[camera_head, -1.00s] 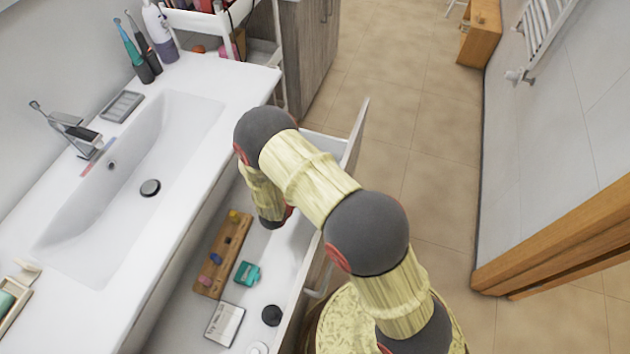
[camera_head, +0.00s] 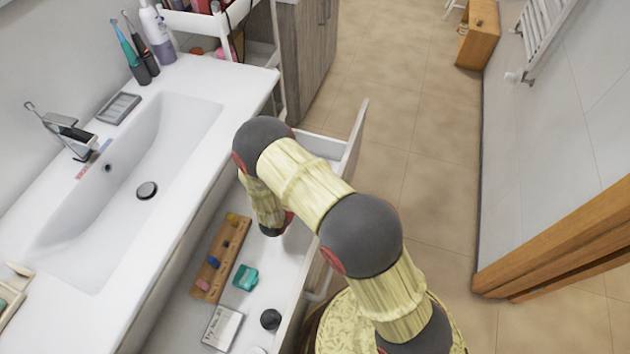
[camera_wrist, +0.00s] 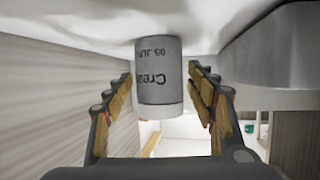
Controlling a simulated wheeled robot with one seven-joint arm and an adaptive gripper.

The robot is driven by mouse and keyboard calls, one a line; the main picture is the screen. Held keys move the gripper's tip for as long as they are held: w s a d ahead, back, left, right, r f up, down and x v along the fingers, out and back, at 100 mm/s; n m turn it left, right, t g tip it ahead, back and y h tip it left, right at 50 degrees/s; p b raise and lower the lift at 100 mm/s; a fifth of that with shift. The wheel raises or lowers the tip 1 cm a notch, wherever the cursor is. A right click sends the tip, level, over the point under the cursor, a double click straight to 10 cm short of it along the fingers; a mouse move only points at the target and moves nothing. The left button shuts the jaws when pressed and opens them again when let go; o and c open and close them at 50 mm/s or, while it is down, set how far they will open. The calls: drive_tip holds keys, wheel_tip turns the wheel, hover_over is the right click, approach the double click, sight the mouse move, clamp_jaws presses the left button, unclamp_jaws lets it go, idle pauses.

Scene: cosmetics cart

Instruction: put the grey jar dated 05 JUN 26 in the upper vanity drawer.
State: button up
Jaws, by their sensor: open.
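In the wrist view the grey jar (camera_wrist: 160,75), with a white lower band, shows upside down with the partial print "05 JU" and "Crea". Its end at the top of the picture meets a white surface. My gripper (camera_wrist: 160,108) is open, with one finger on each side of the jar and gaps visible. In the head view the vanity drawer (camera_head: 178,322) is pulled open below the sink counter. My wrist reaches down into its far part; my fingers and the jar are hidden there.
The drawer holds a wooden rack (camera_head: 222,258) with small coloured items, a teal item (camera_head: 246,277), a labelled white box (camera_head: 222,327) and a dark round lid (camera_head: 271,319). The sink counter (camera_head: 215,85) borders the drawer's left. A grey ledge (camera_wrist: 270,50) is close right of my fingers.

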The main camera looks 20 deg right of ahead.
drive_tip(key=shift+r, duration=0.25)
drive_tip(key=p+v, duration=0.3)
drive_tip(key=v, duration=0.8)
drive_tip(key=shift+s+a+p, duration=0.1)
drive_tip(key=shift+a+p, duration=0.05)
drive_tip(key=shift+p, duration=0.25)
drive_tip(key=shift+s+a+r, duration=0.1)
drive_tip(key=shift+s+a, duration=0.1)
drive_tip(key=shift+s, duration=0.05)
